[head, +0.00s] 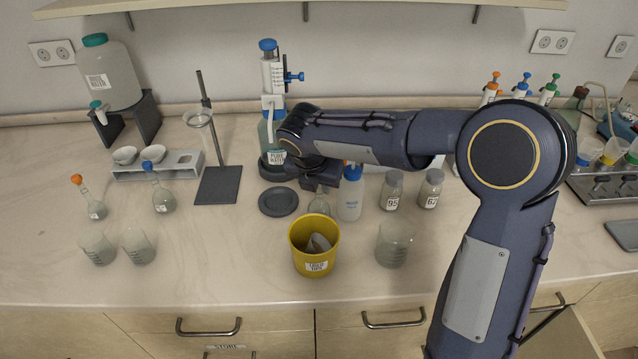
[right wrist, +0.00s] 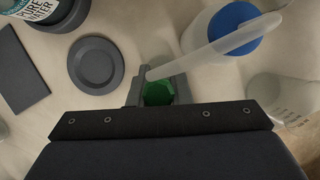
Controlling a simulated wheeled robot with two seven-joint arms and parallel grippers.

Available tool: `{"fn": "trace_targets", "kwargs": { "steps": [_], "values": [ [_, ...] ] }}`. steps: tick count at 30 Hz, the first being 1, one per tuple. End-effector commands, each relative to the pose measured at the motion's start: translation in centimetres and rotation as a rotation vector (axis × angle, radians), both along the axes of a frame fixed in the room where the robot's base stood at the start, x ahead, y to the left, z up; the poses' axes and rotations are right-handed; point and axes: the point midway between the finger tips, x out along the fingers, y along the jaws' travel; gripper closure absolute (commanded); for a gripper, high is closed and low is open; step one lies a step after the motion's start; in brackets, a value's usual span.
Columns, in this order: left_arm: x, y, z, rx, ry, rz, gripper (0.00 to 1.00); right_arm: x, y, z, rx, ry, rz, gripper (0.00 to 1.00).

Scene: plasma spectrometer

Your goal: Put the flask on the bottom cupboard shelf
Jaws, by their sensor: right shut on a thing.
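My right gripper (head: 322,187) reaches down over the middle of the bench. It is shut on a small clear flask (head: 319,204) with a green stopper. In the right wrist view the green stopper (right wrist: 158,93) sits between the two fingers (right wrist: 157,88). The arm hides the flask's upper part in the head view, and I cannot tell whether its base touches the bench. Two other stoppered flasks stand at the left, one orange-topped (head: 97,209) and one blue-topped (head: 163,201). My left gripper is out of view.
A yellow bin (head: 314,258) stands in front of the flask. A blue-capped wash bottle (head: 350,200) is close on the right, its spout (right wrist: 215,45) near the gripper.

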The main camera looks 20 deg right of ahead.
Motion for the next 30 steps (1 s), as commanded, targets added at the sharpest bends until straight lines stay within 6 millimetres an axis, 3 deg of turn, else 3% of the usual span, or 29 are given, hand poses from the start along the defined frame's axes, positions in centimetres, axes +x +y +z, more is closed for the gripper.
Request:
{"fn": "trace_targets", "kwargs": {
  "steps": [8,9,14,23,30],
  "values": [
    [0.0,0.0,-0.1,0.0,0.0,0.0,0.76,0.0,0.0,-0.2,0.0,0.0,0.0,1.0],
    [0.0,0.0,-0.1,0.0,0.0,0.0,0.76,0.0,0.0,-0.3,0.0,0.0,-0.001,0.81],
    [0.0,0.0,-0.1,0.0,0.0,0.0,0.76,0.0,0.0,-0.2,0.0,0.0,-0.001,0.61],
    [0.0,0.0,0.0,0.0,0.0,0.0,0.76,0.0,0.0,0.0,0.001,-0.001,-0.001,0.61],
    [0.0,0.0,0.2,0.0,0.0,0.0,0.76,-0.8,0.8,3.0,0.002,-0.005,0.001,0.61]
  ]
}}
